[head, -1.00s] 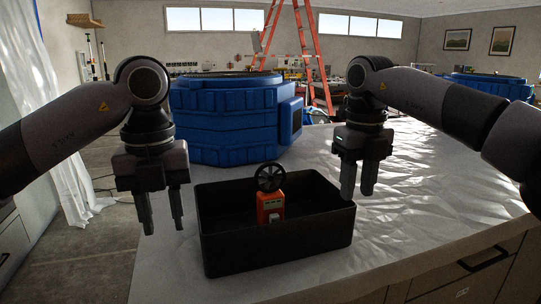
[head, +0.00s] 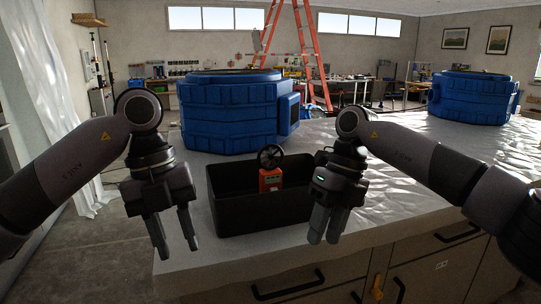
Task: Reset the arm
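My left gripper (head: 175,232) hangs at the left of the black bin, fingers pointing down and spread apart, with nothing between them. My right gripper (head: 323,226) is in front of the bin's right end, pointing down. Its two fingers show close together with a narrow gap, and no object is seen in it. Both arms come in from the sides.
A black open bin (head: 246,221) stands on the white-covered table (head: 405,205) and holds an orange device (head: 270,181) with a black fan wheel (head: 270,157). A large blue container (head: 230,115) stands behind, another (head: 470,98) at the back right. Drawers (head: 435,262) are below the table edge.

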